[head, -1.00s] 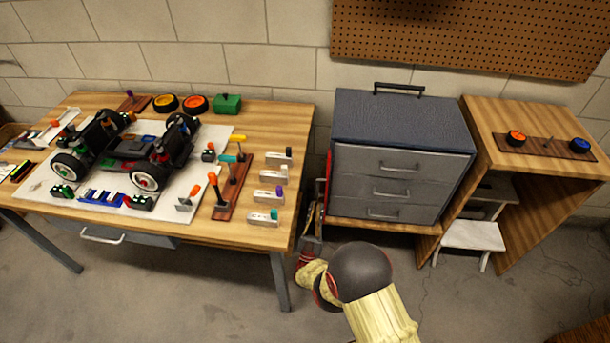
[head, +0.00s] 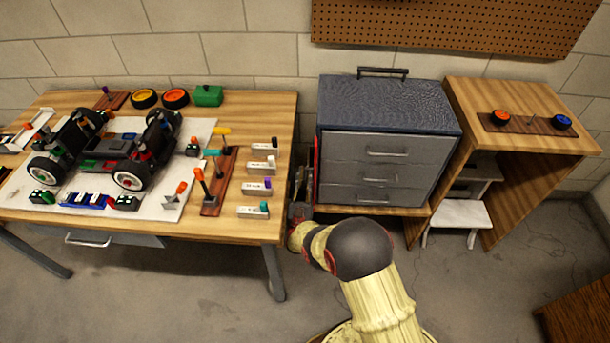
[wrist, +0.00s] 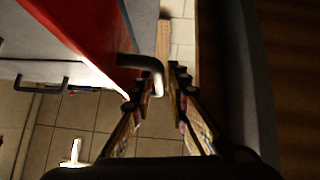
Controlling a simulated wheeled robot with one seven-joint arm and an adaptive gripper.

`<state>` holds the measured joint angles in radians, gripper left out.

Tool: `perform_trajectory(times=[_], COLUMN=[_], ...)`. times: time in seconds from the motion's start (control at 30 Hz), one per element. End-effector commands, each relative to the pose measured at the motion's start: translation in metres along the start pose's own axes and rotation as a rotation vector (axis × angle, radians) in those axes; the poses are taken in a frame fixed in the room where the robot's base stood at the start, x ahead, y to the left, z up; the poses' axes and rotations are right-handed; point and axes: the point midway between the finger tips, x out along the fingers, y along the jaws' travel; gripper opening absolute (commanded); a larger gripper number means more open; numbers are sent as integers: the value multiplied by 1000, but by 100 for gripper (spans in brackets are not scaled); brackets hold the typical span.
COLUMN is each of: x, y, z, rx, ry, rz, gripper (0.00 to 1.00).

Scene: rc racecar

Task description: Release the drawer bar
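The red drawer bar (head: 316,160) stands upright along the left front edge of the grey drawer chest (head: 389,108). In the wrist view the bar (wrist: 88,40) is a long red strip with a dark bent handle (wrist: 147,65). My gripper (head: 303,185) is at the chest's left side, beside the bar and partly hidden by my own arm. In the wrist view my gripper's fingertips (wrist: 163,77) are close together at the free end of the handle. The handle end overlaps the left fingertip. I cannot tell whether they pinch it.
The chest has several closed drawers, one with a handle (head: 387,153). A workbench (head: 150,222) with a model car (head: 110,150) stands close on the left, leaving a narrow gap. A wooden stand (head: 520,80) is on the right, with a step stool (head: 457,214) under it.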

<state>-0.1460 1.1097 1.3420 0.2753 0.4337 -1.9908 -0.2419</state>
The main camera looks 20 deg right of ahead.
Motion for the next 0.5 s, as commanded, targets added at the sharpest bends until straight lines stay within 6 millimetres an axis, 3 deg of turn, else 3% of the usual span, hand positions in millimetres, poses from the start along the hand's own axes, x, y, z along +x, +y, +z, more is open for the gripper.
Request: perform_trajectory(times=[0.1, 0.37, 0.5], x=[0, 0, 0], y=[0, 0, 0], z=[0, 0, 0], rx=[0, 0, 0], ry=[0, 0, 0], rz=[0, 0, 0], gripper=[16, 1, 0])
